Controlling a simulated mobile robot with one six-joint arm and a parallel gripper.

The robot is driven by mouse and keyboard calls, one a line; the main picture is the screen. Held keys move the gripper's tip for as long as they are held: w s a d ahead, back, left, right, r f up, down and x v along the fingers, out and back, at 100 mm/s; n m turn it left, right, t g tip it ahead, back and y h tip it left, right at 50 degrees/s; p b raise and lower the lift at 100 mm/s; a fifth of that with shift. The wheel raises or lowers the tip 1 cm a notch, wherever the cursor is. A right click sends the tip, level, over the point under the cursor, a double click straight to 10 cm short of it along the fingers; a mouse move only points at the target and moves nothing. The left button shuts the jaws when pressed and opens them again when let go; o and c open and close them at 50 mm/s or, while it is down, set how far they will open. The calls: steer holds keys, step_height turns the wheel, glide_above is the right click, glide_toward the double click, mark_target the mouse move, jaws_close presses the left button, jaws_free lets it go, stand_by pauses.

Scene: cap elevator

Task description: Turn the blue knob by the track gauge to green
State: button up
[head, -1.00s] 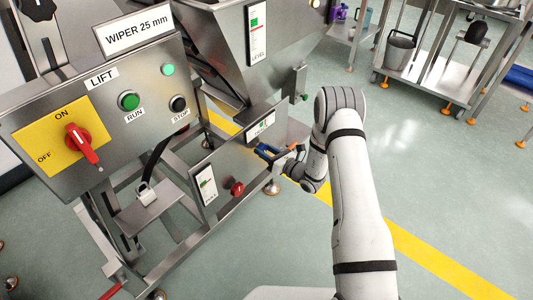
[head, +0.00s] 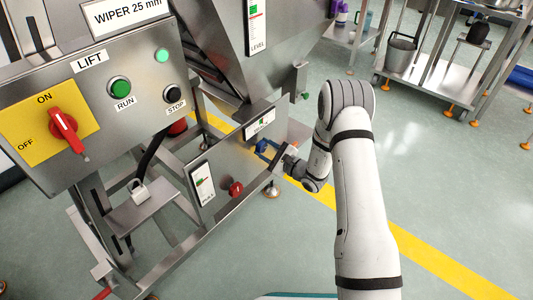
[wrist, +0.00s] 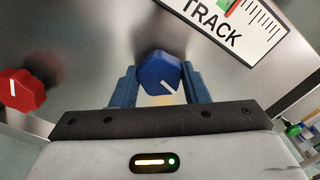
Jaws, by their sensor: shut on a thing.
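The blue knob (wrist: 158,70) sits on the steel panel in the wrist view, its white mark pointing down and right. My gripper (wrist: 160,82) has one blue finger on each side of it and is shut on it. In the head view my gripper (head: 266,150) is at the panel's right part, with the knob mostly hidden. The track gauge (wrist: 238,22) is above and right of the knob, cut off by the frame; a green patch and a red mark show at its top edge. In the head view the gauge (head: 259,124) is too small to read.
A red knob (wrist: 22,90) is left of the blue one; it also shows in the head view (head: 236,189) beside another gauge (head: 202,186). The lift control box (head: 90,90) is at upper left. Open floor lies to the right, with a steel trolley (head: 430,75) behind.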

steer(key=shift+a+n+b, duration=0.2)
steer(key=shift+n+b, duration=0.7)
steer(key=shift+n, duration=0.7)
steer(key=shift+s, duration=0.1)
steer(key=o, duration=1)
steer(key=shift+d, duration=0.1)
steer(key=shift+d, duration=0.1)
steer(key=shift+s+d, duration=0.15)
steer(key=shift+d, duration=0.1)
steer(key=p+v, duration=0.2)
steer(key=v, duration=0.5)
